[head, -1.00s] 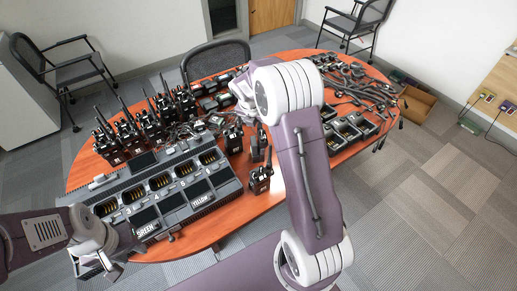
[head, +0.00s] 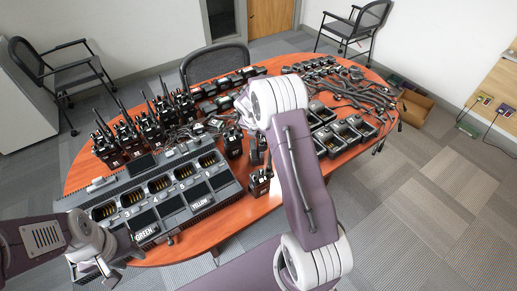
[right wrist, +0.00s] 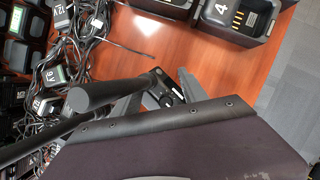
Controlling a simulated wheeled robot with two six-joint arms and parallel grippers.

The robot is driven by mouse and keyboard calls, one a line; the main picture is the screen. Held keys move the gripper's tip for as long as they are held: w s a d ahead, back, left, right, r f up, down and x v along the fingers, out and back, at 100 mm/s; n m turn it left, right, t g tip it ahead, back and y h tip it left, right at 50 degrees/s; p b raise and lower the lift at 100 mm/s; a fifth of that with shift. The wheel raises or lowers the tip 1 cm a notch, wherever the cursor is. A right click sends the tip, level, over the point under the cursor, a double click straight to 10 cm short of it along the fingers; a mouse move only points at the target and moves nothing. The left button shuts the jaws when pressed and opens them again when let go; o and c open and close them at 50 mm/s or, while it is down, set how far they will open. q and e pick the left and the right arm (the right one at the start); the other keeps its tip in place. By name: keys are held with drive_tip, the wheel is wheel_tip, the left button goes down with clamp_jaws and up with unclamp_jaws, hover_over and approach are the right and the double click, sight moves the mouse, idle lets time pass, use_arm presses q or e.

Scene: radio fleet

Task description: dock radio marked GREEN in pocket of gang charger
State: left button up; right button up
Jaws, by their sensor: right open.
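The gang charger (head: 226,197) lies at the front left of the table, with several empty-looking pockets and plates lettered GREEN (head: 145,233) and YELLOW (head: 199,203). Several black radios (head: 151,131) stand upright behind it. Other radios stand to its right, one near the table's front edge (head: 260,184). I cannot read GREEN on any radio. My left gripper (head: 106,274) is at the charger's front left corner; its jaw opening is unclear.
Single chargers (head: 331,141) stand at the right; one numbered 4 (right wrist: 240,22) is near my right gripper. Tangled cables and adapters (right wrist: 60,70) lie to its left. More cables (head: 355,95) fill the table's back right. The bare front edge (head: 235,222) is clear.

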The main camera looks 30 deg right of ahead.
clamp_jaws()
drive_tip(key=shift+s, duration=0.1)
idle(1.0)
